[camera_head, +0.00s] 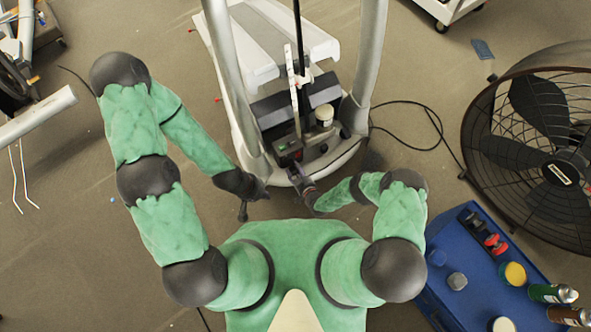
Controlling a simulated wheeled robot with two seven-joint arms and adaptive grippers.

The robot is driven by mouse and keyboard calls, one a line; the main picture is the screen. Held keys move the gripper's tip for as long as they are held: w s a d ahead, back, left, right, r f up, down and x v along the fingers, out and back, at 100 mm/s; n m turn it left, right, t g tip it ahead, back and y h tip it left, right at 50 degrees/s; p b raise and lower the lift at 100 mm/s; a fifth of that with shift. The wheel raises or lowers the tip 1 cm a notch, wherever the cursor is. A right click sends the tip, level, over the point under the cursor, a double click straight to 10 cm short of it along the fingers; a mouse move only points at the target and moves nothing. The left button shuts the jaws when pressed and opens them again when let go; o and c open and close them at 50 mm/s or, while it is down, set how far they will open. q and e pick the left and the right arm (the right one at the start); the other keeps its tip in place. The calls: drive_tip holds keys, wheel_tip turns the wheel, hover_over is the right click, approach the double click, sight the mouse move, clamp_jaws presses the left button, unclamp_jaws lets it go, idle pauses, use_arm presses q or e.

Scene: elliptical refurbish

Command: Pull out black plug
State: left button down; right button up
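The grey and white elliptical machine (357,112) stands upright ahead of me. At its near end is a small dark box with a red part (288,147). My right gripper (297,174) is at this near end, just below the box. Its fingers are small and dark against the machine, so I cannot tell whether they hold anything. I cannot make out the black plug; it may be hidden at my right gripper. My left gripper (254,203) is lower and to the left, apart from the machine, with its fingers spread and empty over the floor.
A black cable (425,104) curves across the floor right of the machine. A large black fan (562,175) stands at the right. A blue cart (465,262) with cans and tools is at lower right. Other equipment (26,30) is at upper left. Floor between is clear.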

drive_tip(key=shift+s+a+f, duration=0.15)
drive_tip(key=shift+s+a, duration=0.15)
drive_tip(key=shift+s, duration=0.15)
drive_tip(key=shift+d, duration=0.1)
drive_tip(key=shift+s+d, duration=0.15)
drive_tip(key=shift+s, duration=0.15)
drive_tip(key=v, duration=1.1)
drive_tip(key=shift+s, duration=0.2)
